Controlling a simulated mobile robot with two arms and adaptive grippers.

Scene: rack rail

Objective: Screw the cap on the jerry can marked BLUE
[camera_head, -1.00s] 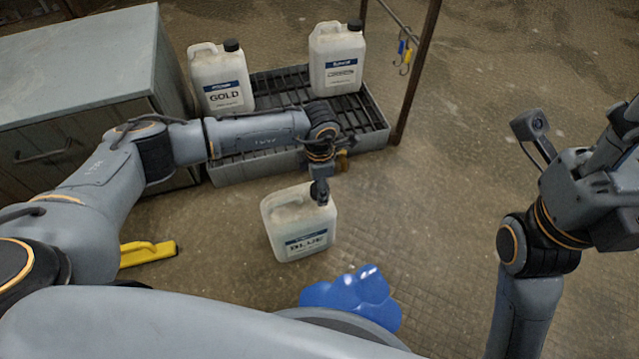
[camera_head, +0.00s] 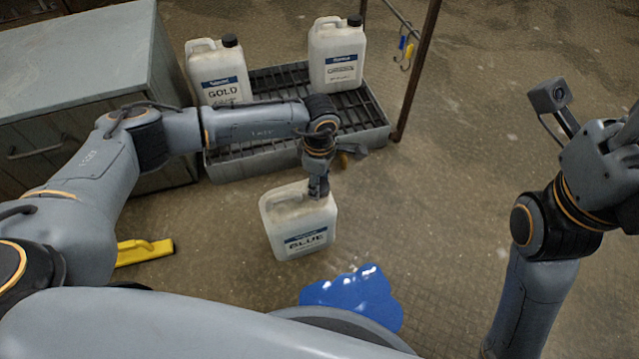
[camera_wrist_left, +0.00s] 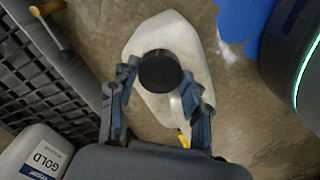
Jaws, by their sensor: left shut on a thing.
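The white jerry can marked BLUE (camera_head: 303,232) stands upright on the floor, and it also shows from above in the left wrist view (camera_wrist_left: 188,38). My left gripper (camera_head: 319,194) points down over the top of the can. In the left wrist view its two fingers (camera_wrist_left: 160,80) are shut on a round black cap (camera_wrist_left: 160,72). The cap is over the top of the can. The neck under it is hidden, so I cannot tell how far the cap sits on it. My right arm is at the right edge, with its fingers out of sight.
The GOLD can (camera_head: 219,75) and another capped white can (camera_head: 337,58) stand on a grey grated pallet (camera_head: 270,158) behind. A blue puddle-like patch (camera_head: 352,297) lies in front, a yellow tool (camera_head: 145,251) at left. A grey cabinet (camera_head: 75,60) and rusty post (camera_head: 416,70) flank the pallet.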

